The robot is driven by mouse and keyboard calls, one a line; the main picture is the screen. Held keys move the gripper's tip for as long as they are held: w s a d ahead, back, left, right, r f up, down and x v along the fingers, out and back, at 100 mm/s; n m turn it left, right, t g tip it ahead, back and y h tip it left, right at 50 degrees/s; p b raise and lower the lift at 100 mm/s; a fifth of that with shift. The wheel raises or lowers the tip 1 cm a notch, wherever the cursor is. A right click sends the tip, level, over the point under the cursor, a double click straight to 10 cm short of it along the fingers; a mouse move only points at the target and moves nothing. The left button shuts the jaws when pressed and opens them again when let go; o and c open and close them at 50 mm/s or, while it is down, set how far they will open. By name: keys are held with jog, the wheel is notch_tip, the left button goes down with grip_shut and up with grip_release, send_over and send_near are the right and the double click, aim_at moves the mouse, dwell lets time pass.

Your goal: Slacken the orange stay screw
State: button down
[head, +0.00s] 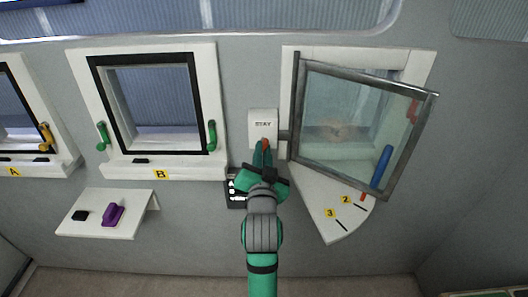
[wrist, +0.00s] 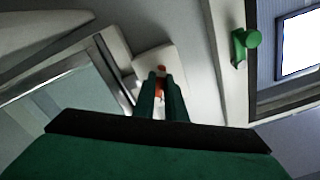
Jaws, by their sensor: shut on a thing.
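The orange stay screw (head: 265,145) sits at the lower part of a white block labelled STAY, between window B and the open window on the right. My gripper (head: 263,150) reaches up to it from below, and its fingers are shut on the screw. In the wrist view the screw (wrist: 160,84) shows as orange between the two green fingertips (wrist: 161,82). The white STAY block (head: 262,124) is behind it. The fingers hide most of the screw, and I cannot tell how far it is turned.
The glazed sash (head: 355,130) stands swung open on the right, with a blue handle (head: 382,166). A white quadrant plate (head: 325,205) marked 2 and 3 lies below it. Window B (head: 155,105) has green handles. A shelf (head: 125,222) at lower left holds a purple item (head: 113,214).

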jog(key=n, duration=2.1)
jog(key=shift+w+d+r+n, duration=0.1)
jog(key=shift+r+n, duration=0.1)
jog(key=shift+n, duration=0.2)
jog(key=c, duration=1.8)
grip_release()
jog(key=shift+f, duration=0.1)
